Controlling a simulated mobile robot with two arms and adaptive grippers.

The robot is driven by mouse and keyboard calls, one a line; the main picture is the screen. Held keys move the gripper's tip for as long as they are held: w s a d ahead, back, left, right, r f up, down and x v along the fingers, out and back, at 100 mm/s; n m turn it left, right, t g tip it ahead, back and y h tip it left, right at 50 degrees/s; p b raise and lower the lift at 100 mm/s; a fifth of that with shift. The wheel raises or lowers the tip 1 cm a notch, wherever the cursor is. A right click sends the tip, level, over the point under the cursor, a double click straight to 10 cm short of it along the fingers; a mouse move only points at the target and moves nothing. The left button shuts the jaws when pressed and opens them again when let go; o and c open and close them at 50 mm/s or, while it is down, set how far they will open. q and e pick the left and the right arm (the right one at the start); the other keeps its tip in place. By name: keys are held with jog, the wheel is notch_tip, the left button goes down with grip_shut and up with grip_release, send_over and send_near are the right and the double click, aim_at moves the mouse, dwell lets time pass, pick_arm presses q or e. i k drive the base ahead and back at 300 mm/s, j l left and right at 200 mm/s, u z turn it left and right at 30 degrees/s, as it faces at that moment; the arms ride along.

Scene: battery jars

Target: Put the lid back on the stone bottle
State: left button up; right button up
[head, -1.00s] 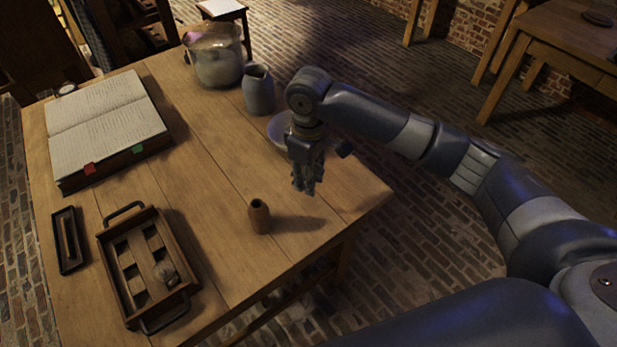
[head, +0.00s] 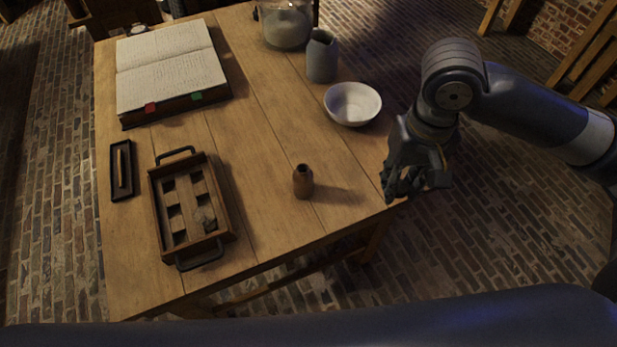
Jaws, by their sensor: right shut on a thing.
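A small brown bottle (head: 303,183) stands upright on the wooden table, near its front edge. Its narrow mouth is dark and uncovered. My right gripper (head: 402,187) is to the right of the bottle, at the table's right edge, pointing down and well apart from it. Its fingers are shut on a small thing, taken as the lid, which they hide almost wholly. No lid lies clearly visible on the table. My left gripper is out of view.
A dark wooden tray (head: 226,229) with square slots and a small round object (head: 205,218) stands left of the bottle. A white bowl (head: 352,103), grey jug (head: 322,57) and glass jar (head: 287,25) stand behind. An open book (head: 170,65) lies back left. Table around the bottle is clear.

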aim_at(303, 176)
jog(key=l+u, duration=0.2)
jog(key=l, duration=0.25)
jog(key=k+l+u, duration=0.15)
jog(key=l, duration=0.25)
jog(key=k+l+u, duration=0.2)
jog(key=l, duration=0.2)
jog(key=k+l+u, duration=0.2)
jog(key=l, duration=0.2)
jog(key=i+l, duration=0.05)
jog(key=i, duration=0.05)
